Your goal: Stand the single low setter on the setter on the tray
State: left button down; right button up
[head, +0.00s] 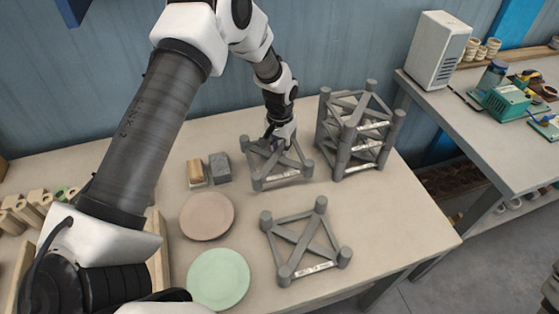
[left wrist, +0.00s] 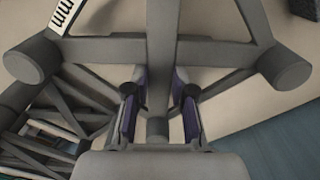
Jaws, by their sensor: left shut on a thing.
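A low grey setter (head: 277,181), an open frame with corner posts and crossed bars, is upright in the middle of the bench. My left gripper (head: 278,136) reaches down to its far side and is shut on it. In the left wrist view a bar of this setter (left wrist: 160,60) lies between the two fingers (left wrist: 159,104). I cannot tell whether it is clear of the bench. A second low setter (head: 304,237) stands alone nearer the front, with nothing on it. I cannot make out a tray under either one. My right gripper is not in view.
A tall stack of setters (head: 357,135) stands close right of the held one; it also shows in the left wrist view (left wrist: 40,140). Two small blocks (head: 220,167), a pink plate (head: 207,217) and a green plate (head: 218,278) lie left. The right front of the bench (head: 400,225) is clear.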

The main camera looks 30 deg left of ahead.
aim_at(280, 151)
pick_arm(q)
notch_tip(280, 151, up, 6)
jog(key=shift+d+f, duration=0.1)
jog(key=shift+f, duration=0.05)
notch_tip(280, 151, up, 7)
jog(key=p, duration=0.5)
jog(key=shift+f+p, duration=0.15)
jog(key=shift+p, duration=0.15)
